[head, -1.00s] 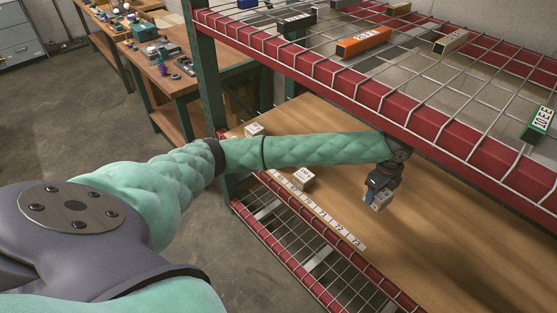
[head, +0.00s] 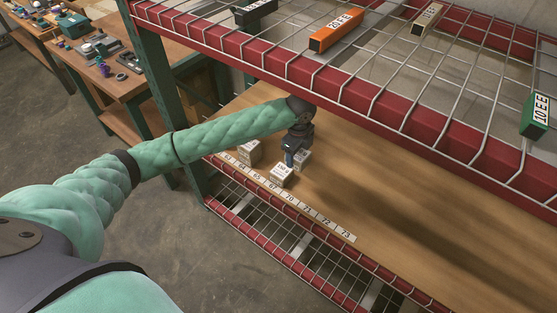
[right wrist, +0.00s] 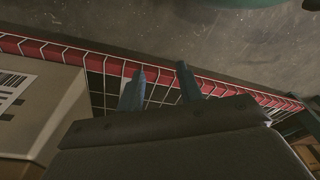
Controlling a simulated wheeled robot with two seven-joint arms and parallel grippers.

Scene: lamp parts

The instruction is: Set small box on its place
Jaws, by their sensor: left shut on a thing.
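My left gripper (head: 292,157) is shut on a small pale box (head: 304,160) over the wooden lower shelf. The gripper hides part of this box, and I cannot tell whether it touches the shelf. Another small pale box (head: 281,177) with a printed label stands just in front of it, near the numbered strip (head: 306,210). A third pale box (head: 249,150) stands to the left, near the strip's far end. My right gripper (right wrist: 162,88) shows in the right wrist view, its two fingers apart and nothing seen between them.
The upper wire shelf with its red beam (head: 400,120) overhangs the lower shelf and holds an orange box (head: 336,32) and a green box (head: 536,112). The wooden shelf (head: 400,215) is clear on the right. A large carton (right wrist: 35,115) is beside my right gripper.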

